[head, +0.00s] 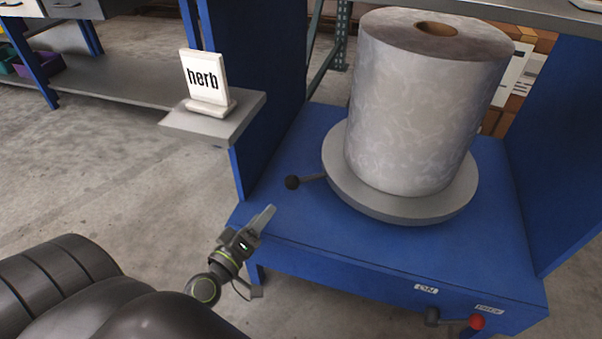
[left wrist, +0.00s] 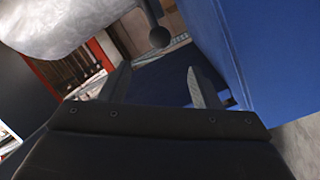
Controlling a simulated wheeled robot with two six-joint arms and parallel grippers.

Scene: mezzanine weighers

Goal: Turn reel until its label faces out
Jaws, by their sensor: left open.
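The reel (head: 420,110), a large grey-white roll with a brown core, stands upright on a round grey turntable (head: 400,205) in the head view. No label shows on its visible side. A short handle with a black knob (head: 292,182) sticks out from the turntable to the left. My left gripper (head: 268,215) is open and empty, below and left of the knob, apart from it. In the left wrist view the knob (left wrist: 160,38) is ahead of the open fingers (left wrist: 160,85), and the reel (left wrist: 60,25) fills the upper left. My right gripper is not in view.
The turntable sits on a blue stand (head: 300,225) with blue side panels. A "herb" sign (head: 205,78) stands on a grey shelf (head: 240,120) at left. A red-knobbed lever (head: 477,322) and an "ON" tag (head: 426,288) are on the stand's front. Floor at left is clear.

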